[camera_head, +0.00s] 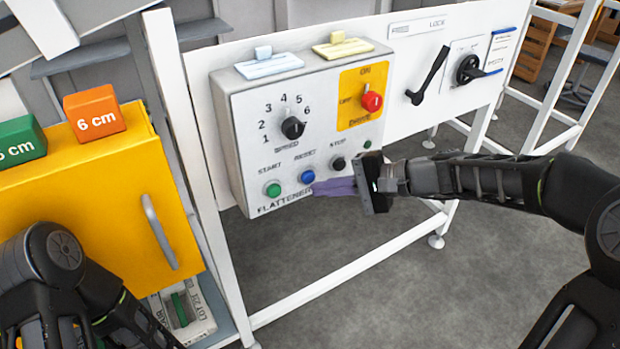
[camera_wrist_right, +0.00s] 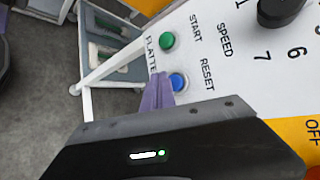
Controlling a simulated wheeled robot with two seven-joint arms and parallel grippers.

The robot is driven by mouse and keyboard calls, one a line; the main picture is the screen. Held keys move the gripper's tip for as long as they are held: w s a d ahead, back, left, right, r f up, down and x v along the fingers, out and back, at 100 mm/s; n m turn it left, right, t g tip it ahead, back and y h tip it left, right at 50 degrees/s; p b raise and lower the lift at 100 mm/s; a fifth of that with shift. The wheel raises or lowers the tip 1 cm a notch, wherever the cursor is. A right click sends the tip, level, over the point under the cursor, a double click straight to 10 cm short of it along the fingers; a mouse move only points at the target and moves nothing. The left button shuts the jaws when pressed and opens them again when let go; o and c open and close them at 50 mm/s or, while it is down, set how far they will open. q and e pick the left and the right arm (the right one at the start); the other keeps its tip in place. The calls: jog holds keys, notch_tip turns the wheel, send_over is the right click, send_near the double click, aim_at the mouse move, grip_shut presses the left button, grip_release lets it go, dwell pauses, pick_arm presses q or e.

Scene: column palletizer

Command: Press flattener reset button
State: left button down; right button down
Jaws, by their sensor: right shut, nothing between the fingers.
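The blue reset button (camera_head: 308,177) is on the lower part of the white flattener control box (camera_head: 235,135), between the green start button (camera_head: 273,190) and the black stop button (camera_head: 338,163). My right gripper (camera_head: 318,187) comes in from the right with its purple fingers shut and empty. Its fingertips are right beside the blue button. In the right wrist view the purple fingertips (camera_wrist_right: 160,80) overlap the edge of the blue button (camera_wrist_right: 178,82); I cannot tell whether they touch it. My left arm shows at the lower left; its gripper fingers are not visible.
The box also carries a black speed knob (camera_head: 293,128) and a red switch (camera_head: 372,101) on a yellow plate. A yellow cabinet (camera_head: 95,205) with orange (camera_head: 95,113) and green (camera_head: 20,140) blocks stands at left. A black lever (camera_head: 428,75) is right of the box.

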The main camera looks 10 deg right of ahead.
jog(key=shift+w, duration=0.15)
dwell(0.5)
jog(key=shift+w+a, duration=0.15)
jog(key=shift+w, duration=0.1)
jog(key=shift+w+a, duration=0.2)
jog(key=shift+w, duration=0.25)
dwell(0.8)
jog(key=shift+s, duration=0.1)
jog(key=shift+s+d+b, duration=0.35)
jog(key=shift+s+b, duration=0.2)
jog(key=shift+s, duration=0.2)
jog(key=s, duration=0.1)
jog(key=s+d+b, duration=0.1)
jog(key=s, duration=0.1)
jog(key=s+d, duration=0.1)
jog(key=shift+s, duration=0.35)
dwell(0.3)
